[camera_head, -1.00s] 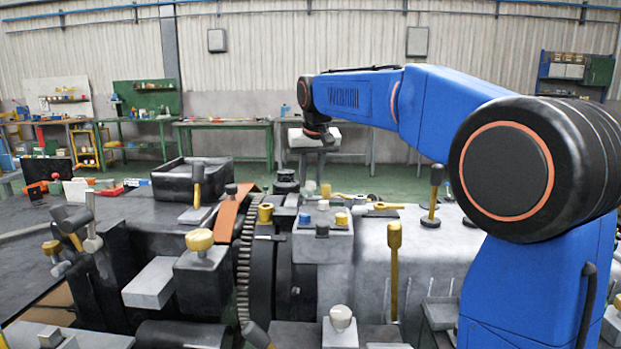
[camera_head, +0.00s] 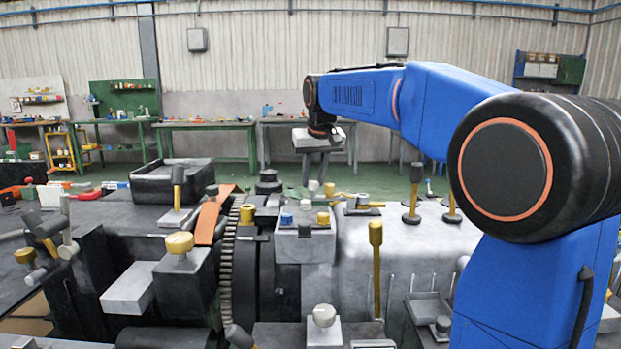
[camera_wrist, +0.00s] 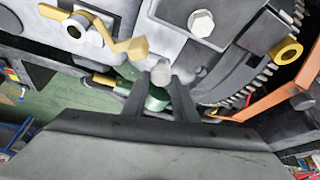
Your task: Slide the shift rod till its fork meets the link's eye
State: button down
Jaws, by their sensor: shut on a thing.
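In the wrist view my gripper (camera_wrist: 158,80) reaches up from the bottom edge, its two dark fingers shut on a grey round-headed post (camera_wrist: 161,72). A green cylinder (camera_wrist: 157,102) shows between the fingers below the post. I take the post to be part of the shift rod; its length is hidden. A yellow angled piece (camera_wrist: 126,47) ends just up and left of the post, with a visible gap; it may be the link. I cannot make out the fork or the eye clearly. In the head view my gripper is small above the machine's far side.
In the wrist view a grey block with a bolt (camera_wrist: 202,23) and a toothed wheel (camera_wrist: 238,98) lie close on the right. Free air lies above the machine.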

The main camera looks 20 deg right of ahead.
jog(key=c, duration=1.4)
grip_release()
jog(key=shift+c, duration=0.2)
jog(key=v, duration=1.7)
jog(key=shift+s+r, duration=0.15)
